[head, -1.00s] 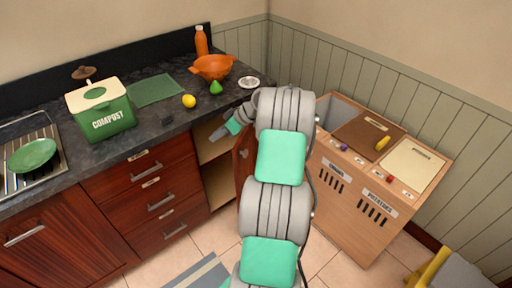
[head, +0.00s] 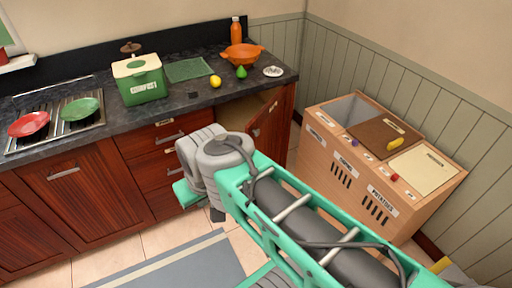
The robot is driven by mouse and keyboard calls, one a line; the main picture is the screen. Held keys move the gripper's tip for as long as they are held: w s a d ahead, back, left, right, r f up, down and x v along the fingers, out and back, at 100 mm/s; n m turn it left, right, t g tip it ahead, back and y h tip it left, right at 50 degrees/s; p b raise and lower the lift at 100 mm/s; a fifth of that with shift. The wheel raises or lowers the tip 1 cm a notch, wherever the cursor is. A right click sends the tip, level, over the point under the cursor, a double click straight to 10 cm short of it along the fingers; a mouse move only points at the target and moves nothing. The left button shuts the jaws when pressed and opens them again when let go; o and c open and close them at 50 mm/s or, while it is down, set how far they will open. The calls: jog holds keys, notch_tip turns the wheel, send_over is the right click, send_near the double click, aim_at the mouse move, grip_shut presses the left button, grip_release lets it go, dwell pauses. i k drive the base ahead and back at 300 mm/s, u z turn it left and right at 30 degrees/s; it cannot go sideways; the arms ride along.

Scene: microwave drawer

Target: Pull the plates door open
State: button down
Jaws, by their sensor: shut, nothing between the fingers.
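The plates door (head: 275,122) is a red-brown wooden cabinet door at the right end of the counter. It stands ajar, swung out on its right side, and a strip of pale cabinet interior (head: 238,112) shows to its left. Its bar handle (head: 272,108) and a small label are on its face. My gripper (head: 217,214) shows only as a small dark end below my bent arm, left of and below the door and apart from it. It is shut and empty; most of it is hidden behind my arm.
A wooden bin unit (head: 345,195) stands right of the door, with floor between. Drawers (head: 160,165) are left of the opening. The counter (head: 190,102) holds a compost bin, a lemon, a pear and an orange colander. A grey rug (head: 175,265) lies on the floor.

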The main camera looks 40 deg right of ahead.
aim_at(268, 130)
jog(key=z, duration=0.6)
jog(key=i, duration=1.25)
jog(key=u, duration=0.95)
jog(key=i, duration=0.3)
jog(key=u, duration=0.2)
